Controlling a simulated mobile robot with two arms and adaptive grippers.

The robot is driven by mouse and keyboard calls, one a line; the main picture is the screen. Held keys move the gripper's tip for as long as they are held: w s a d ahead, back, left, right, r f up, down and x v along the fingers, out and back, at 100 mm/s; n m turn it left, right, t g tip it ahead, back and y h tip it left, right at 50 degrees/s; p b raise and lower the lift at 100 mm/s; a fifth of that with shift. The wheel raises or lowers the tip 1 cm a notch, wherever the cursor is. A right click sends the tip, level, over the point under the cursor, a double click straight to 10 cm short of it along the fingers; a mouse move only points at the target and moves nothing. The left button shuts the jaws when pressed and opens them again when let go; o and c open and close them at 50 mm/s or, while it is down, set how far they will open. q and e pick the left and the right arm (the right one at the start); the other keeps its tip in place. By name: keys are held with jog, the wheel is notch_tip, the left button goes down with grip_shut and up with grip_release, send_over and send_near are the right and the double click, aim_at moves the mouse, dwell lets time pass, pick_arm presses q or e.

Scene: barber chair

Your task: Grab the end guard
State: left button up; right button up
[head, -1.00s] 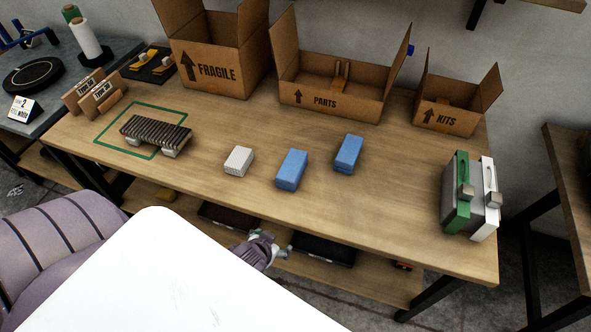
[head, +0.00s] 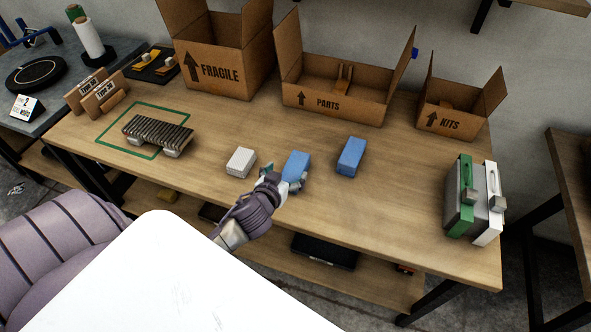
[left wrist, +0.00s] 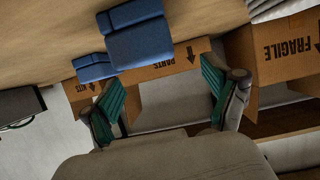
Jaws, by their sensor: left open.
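No object is labelled as the end guard, so I cannot tell which it is. A blue block (head: 297,163) lies on the bench just beyond my left gripper (head: 285,184), which is open and empty at the block's near side. In the left wrist view this blue block (left wrist: 140,42) is ahead of the spread green-padded fingers of my left gripper (left wrist: 160,85). A second blue block (head: 351,156) lies to its right and also shows in the left wrist view (left wrist: 92,67). A white block (head: 241,162) lies to its left. My right gripper is not in view.
A dark ribbed part (head: 158,134) sits at a green outline. Open cartons FRAGILE (head: 222,76), PARTS (head: 326,105) and KITS (head: 448,122) line the back. A grey case with green and white sides (head: 472,200) stands at right. The bench's right front is clear.

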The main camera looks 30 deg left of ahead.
aim_at(294, 167)
pick_arm(q)
jog(key=x, duration=0.5)
jog(key=shift+w+d+f, duration=0.2)
jog(key=shift+d+f, duration=0.05)
jog(key=shift+d, duration=0.1)
jog(key=c, duration=1)
jog(key=shift+r, duration=0.1)
